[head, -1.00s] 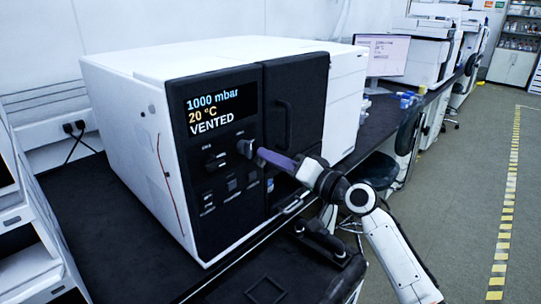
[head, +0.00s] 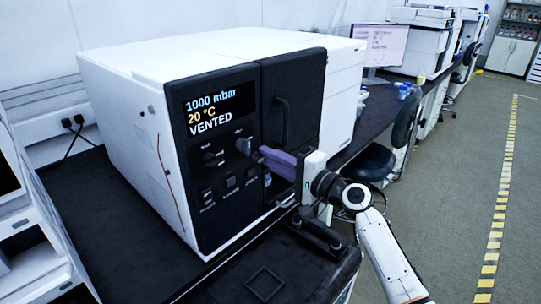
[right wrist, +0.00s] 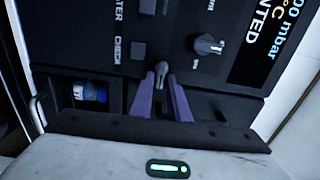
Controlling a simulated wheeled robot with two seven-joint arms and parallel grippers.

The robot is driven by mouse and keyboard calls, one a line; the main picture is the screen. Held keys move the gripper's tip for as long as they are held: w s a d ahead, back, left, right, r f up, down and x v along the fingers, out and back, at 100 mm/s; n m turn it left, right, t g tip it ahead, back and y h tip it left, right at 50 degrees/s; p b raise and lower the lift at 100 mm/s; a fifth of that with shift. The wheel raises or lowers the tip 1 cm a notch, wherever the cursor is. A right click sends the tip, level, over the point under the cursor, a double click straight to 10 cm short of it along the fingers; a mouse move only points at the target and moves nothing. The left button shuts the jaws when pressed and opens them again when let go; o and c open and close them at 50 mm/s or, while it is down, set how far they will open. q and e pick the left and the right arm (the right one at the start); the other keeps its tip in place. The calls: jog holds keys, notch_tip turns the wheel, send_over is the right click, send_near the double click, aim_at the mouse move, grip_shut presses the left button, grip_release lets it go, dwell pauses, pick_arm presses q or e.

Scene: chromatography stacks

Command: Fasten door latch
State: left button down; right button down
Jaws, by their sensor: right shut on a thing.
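The white instrument (head: 150,90) has a black front panel, and its screen reads 1000 mbar, 20 °C, VENTED. Its black door (head: 300,85) with a black handle (head: 283,121) looks closed against the front. My right gripper (head: 262,152) reaches in from the right to the panel, beside the door. In the right wrist view, its purple fingers close from both sides on a small grey latch lever (right wrist: 162,72). In the head view, the fingers hide most of this lever. My left gripper is out of view.
A grey knob (head: 243,146) sits close to the fingers and also shows in the right wrist view (right wrist: 209,45). A blue-labelled item (right wrist: 90,92) sits in a panel recess. A monitor (head: 380,45) stands farther back on the dark bench.

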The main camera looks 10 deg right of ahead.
jog(key=shift+f, duration=0.1)
dwell(0.3)
jog(key=c, duration=1.8)
grip_release()
jog(key=shift+c, duration=0.2)
jog(key=shift+s, duration=0.15)
jog(key=b+v, duration=0.1)
jog(key=v, duration=0.9)
jog(key=shift+d, duration=0.1)
